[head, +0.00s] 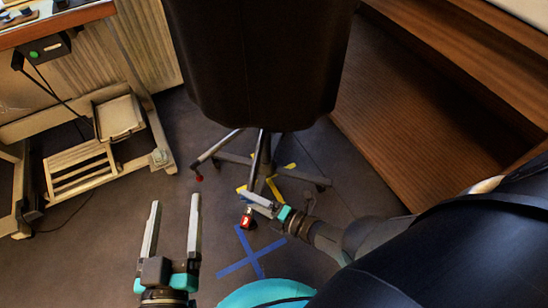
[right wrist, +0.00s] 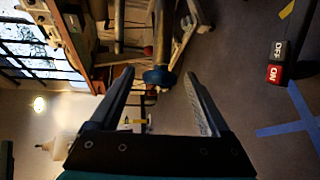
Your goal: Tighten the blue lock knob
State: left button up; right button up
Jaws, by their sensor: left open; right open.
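In the head view I cannot make out the knob. There my right gripper (head: 256,202) reaches left, low in front of the chair base. My left gripper (head: 175,201) is open and empty over the floor at lower left, pointing forward.
A dark office chair (head: 262,60) on castors stands ahead. A red-ended foot switch (head: 246,221) lies by my right gripper; the right wrist view shows its OFF/ON marks (right wrist: 277,62). Blue tape (head: 240,262) crosses the floor.

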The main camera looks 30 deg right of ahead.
pick_arm(q)
jog(key=a+f+g+y+p, duration=0.3)
jog(key=a+g, duration=0.2)
jog(key=g, duration=0.1)
jog(key=shift+a+f+m+g+p, duration=0.2)
jog(key=shift+m+g+p, duration=0.1)
jog(key=shift+m+p, duration=0.1)
pick_arm(e)
jog(key=v, duration=1.5)
jog(key=shift+d, duration=0.1)
jog(key=shift+c, duration=0.2)
